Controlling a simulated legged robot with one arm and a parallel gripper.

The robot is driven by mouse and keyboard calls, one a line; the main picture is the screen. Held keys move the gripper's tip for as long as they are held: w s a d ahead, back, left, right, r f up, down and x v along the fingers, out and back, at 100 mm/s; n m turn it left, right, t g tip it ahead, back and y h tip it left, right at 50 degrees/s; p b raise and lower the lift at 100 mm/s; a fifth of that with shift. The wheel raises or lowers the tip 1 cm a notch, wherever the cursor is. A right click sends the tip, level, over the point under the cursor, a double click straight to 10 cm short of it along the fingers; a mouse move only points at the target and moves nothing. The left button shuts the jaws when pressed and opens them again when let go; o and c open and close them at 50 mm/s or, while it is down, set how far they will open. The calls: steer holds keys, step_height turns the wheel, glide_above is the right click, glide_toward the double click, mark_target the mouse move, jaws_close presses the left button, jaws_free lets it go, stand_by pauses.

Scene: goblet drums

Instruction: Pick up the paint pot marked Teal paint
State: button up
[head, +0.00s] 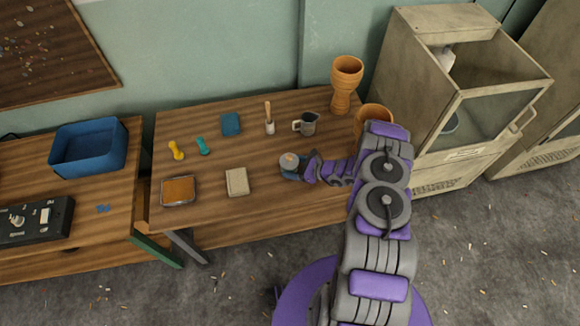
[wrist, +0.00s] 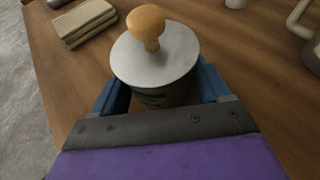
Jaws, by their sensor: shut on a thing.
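A paint pot (wrist: 160,62) with a flat grey lid and an orange-tan knob stands between the blue fingers of my gripper (wrist: 160,95) in the wrist view. My gripper is shut on it. Its side is mostly hidden under the lid, and the label is too small and dark to read. In the head view the pot (head: 289,161) shows at the end of my purple and grey arm, at my gripper (head: 292,172), over the middle right of the wooden table (head: 215,205). I cannot tell whether the pot touches the table.
A beige block (head: 237,182) and a tray (head: 179,190) lie to the left. Behind are a grey mug (head: 307,124), a brush in a pot (head: 269,122) and a blue block (head: 231,124). Orange goblet drums (head: 345,82) stand at right, beside a cabinet (head: 440,120).

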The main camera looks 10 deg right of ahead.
mark_target(291, 163)
steer(key=shift+r, duration=0.1)
steer(key=shift+r, duration=0.55)
steer(key=r, duration=0.1)
steer(key=s+r+p, duration=0.1)
steer(key=shift+r, duration=0.3)
steer(key=s+r+p, duration=0.1)
steer(key=s+p, duration=0.1)
steer(key=s, duration=1.3)
steer(key=shift+a+p, duration=0.2)
steer(key=shift+p, duration=0.2)
steer(key=shift+r, duration=0.1)
step_height(291, 163, up, 12)
steer(key=p, duration=0.7)
steer(key=shift+w, duration=0.15)
